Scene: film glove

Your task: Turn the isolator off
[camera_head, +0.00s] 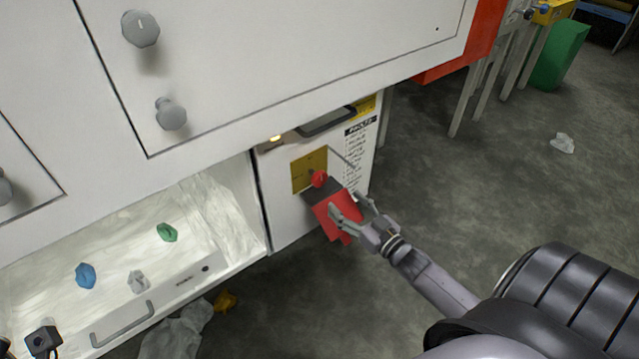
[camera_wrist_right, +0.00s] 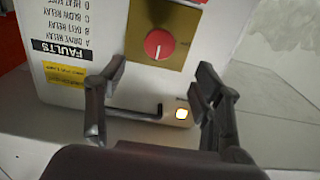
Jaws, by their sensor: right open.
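The isolator is a round red knob (camera_head: 319,179) on a yellow plate (camera_head: 308,170), on the front of a white control box (camera_head: 286,208). In the right wrist view, which is upside down, the knob (camera_wrist_right: 159,44) has a white line pointing toward the lit lamp's side. My right gripper (camera_head: 346,202) is open and empty, just in front of the box. Its two fingers (camera_wrist_right: 160,85) stand apart, and the knob appears beyond and between them, not touched.
A dark handle (camera_head: 326,121) and a lit lamp (camera_wrist_right: 182,113) are on the control box, beside a FAULTS list (camera_wrist_right: 62,50). White cabinet doors with grey knobs (camera_head: 141,29) overhang it. An open tray (camera_head: 215,265) lies left. Grey floor (camera_head: 480,190) is mostly clear.

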